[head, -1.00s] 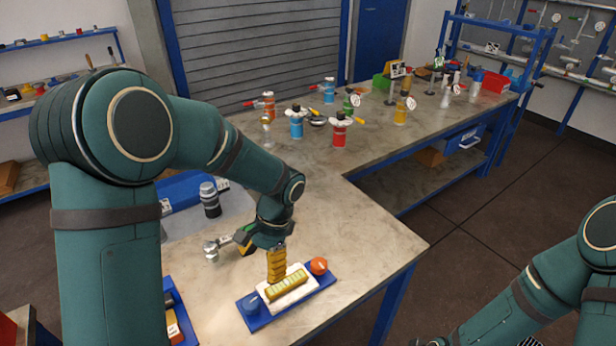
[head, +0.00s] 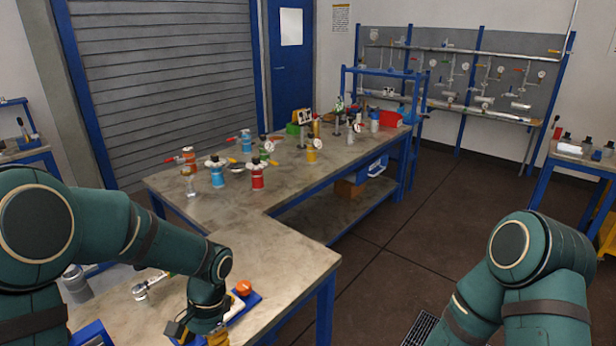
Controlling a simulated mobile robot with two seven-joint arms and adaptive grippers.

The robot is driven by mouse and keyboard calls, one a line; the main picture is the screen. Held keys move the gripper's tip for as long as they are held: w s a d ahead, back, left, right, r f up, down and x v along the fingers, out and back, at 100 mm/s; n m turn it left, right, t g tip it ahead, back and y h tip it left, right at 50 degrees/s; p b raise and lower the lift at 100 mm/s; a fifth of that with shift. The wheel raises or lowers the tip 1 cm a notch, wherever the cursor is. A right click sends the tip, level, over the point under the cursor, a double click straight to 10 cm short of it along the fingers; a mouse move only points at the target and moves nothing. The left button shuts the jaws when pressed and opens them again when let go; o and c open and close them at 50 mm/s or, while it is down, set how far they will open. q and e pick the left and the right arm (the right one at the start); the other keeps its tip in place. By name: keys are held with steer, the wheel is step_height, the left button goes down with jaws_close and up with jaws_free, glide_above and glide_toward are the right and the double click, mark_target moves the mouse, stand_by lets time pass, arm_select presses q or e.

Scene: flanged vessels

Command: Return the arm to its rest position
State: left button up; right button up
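My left arm comes in from the left, and its wrist is bent down over the near table (head: 275,262). My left gripper (head: 208,328) is at the bottom edge, beside a blue tray (head: 240,309) with an orange round knob (head: 243,287) at its far end. A gold piece (head: 217,339) shows just under the gripper, cut off by the frame edge. The fingertips are hidden, so I cannot tell whether they are open or hold it. My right arm (head: 530,270) is bent at the lower right, clear of the table; its gripper is out of view.
Red (head: 257,176) and blue (head: 217,174) flanged vessels and several others stand on the far table part. A metal fitting (head: 142,291) and a grey cylinder (head: 76,284) are near my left forearm. Open floor (head: 400,270) lies right of the table.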

arm_select(q)
steer(key=s+d+f+n+t+h, duration=0.2)
steer(key=s+d+f+n+h, duration=0.1)
steer(key=f, duration=0.6)
steer(key=s+d+f+n+t+h, duration=0.2)
steer(key=s+d+f+n+t, duration=0.1)
steer(key=d+f+n, duration=0.2)
steer(key=shift+s+d+f+t+h, duration=0.35)
steer(key=shift+d+f, duration=0.75)
steer(key=shift+f, duration=1.2)
steer(key=shift+w, duration=0.1)
